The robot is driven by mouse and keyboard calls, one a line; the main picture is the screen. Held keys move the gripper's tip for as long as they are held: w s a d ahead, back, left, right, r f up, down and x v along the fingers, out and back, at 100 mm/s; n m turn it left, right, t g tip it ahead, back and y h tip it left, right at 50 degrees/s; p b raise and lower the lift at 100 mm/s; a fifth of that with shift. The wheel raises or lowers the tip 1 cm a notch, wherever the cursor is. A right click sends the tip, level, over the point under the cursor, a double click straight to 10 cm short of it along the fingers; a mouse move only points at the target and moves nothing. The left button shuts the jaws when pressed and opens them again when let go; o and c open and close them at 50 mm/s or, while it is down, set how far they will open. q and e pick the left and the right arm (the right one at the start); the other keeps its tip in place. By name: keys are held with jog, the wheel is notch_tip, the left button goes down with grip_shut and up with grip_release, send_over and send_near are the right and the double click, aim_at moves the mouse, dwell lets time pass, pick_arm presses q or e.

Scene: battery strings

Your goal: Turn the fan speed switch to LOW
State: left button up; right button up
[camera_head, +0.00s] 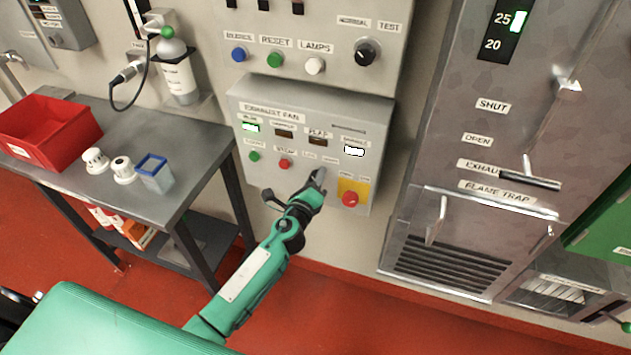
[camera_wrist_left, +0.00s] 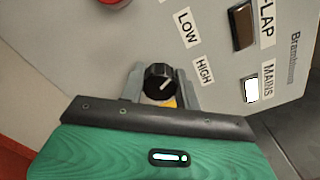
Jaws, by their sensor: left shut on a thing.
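The fan speed switch is a black round knob (camera_wrist_left: 158,82) on the grey exhaust fan panel (camera_head: 262,185). In the left wrist view it sits between the two fingers of my left gripper (camera_wrist_left: 158,88), which is shut on it. A pale mark on the knob slants toward the HIGH label (camera_wrist_left: 203,70); the LOW label (camera_wrist_left: 186,28) lies above that. In the head view my left gripper (camera_head: 318,182) reaches the lower part of the panel and hides the knob. My right gripper is not in view.
A red mushroom button (camera_head: 350,199) on a yellow plate is close to the right of my gripper. Green (camera_head: 254,156) and red (camera_head: 284,164) buttons are to its upper left. A metal table (camera_head: 205,150) with a red bin (camera_head: 50,130) stands left; a steel cabinet (camera_head: 430,150) stands right.

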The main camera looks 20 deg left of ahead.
pick_arm(q)
jog(key=shift+n, duration=0.5)
jog(key=o, duration=1)
jog(key=shift+c, duration=0.2)
jog(key=s+b, duration=0.2)
jog(key=s, duration=1.1)
jog(key=shift+s+a+b, duration=0.25)
jog(key=shift+s+b, duration=0.05)
jog(key=shift+s, duration=0.1)
